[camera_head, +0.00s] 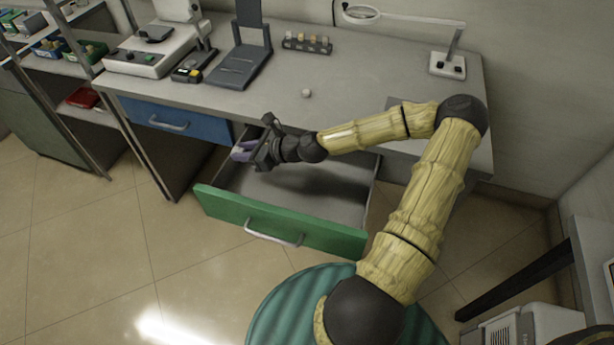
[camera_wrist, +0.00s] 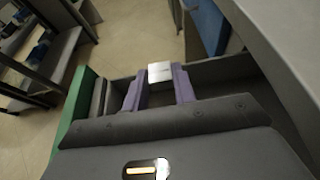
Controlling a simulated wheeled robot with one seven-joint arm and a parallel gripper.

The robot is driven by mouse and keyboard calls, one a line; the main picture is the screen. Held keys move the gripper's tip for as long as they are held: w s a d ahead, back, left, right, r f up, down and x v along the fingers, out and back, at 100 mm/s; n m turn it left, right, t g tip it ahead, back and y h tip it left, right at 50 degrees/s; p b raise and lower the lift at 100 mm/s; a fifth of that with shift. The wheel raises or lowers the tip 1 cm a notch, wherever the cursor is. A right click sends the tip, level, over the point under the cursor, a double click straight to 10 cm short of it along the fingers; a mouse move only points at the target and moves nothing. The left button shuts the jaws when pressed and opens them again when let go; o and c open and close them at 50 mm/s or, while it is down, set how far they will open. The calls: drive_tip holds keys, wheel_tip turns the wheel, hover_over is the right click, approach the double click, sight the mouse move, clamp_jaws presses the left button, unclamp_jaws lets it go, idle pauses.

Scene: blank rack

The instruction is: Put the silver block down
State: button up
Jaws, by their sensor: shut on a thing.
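The silver block (camera_wrist: 160,72) is a small pale metallic block in the wrist view. My gripper (camera_wrist: 159,82) has purple fingers, shut on the block with one finger on each side of it. In the head view my gripper (camera_head: 245,150) is at the left rear of the open green-fronted drawer (camera_head: 280,222), close to the blue drawer's front. The block itself cannot be made out in the head view. I cannot tell whether the block touches any part of the drawer.
The grey desk (camera_head: 350,82) lies above the drawer, with a small round knob-like piece (camera_head: 306,93) near its front edge. A closed blue drawer (camera_head: 175,120) is at left. The green drawer's visible floor looks empty. A shelf rack (camera_head: 60,45) stands at far left.

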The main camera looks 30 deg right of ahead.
idle(0.3)
drive_tip(key=b, duration=0.1)
hover_over(251, 181)
drive_tip(key=shift+f, duration=3.15)
drive_tip(key=shift+f+b, duration=0.6)
drive_tip(key=shift+f, duration=1.3)
drive_tip(key=shift+f, duration=0.15)
drive_tip(key=o, duration=1.1)
drive_tip(key=shift+c, duration=0.2)
